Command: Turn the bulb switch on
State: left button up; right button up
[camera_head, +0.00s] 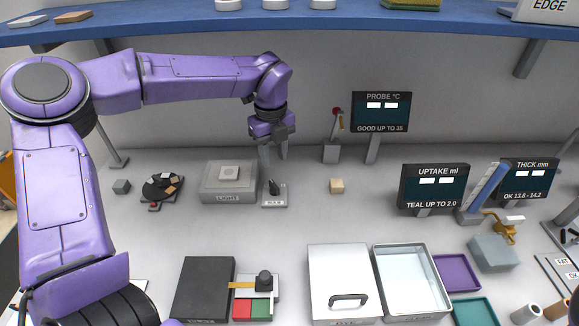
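The bulb switch (274,200) is a small grey base with a short black lever, standing on the bench just right of the grey box marked LIGHT (226,196). The lever is partly behind or close to a fingertip, and its exact tilt is hard to tell. My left gripper (274,158) points down just above and behind the switch. Its two fingers are apart with nothing between them, and I cannot tell whether one touches the lever. My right gripper is out of view.
A small beige block (337,186) lies right of the switch. The PROBE display (381,112) stands behind on the right. A blue shelf (290,22) runs overhead.

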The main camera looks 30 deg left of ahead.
pick_arm(q)
jog(key=p, duration=0.1)
send_over(275, 185)
jog(key=f, duration=0.4)
jog(key=shift+s+a+f, duration=0.1)
jog(key=shift+s, duration=0.2)
jog(key=f, duration=0.5)
jog(key=shift+w+p, duration=0.35)
jog(key=shift+w, duration=0.05)
jog(key=shift+f, duration=0.4)
jog(key=shift+s+f, duration=0.1)
jog(key=shift+s, duration=0.05)
grip_shut()
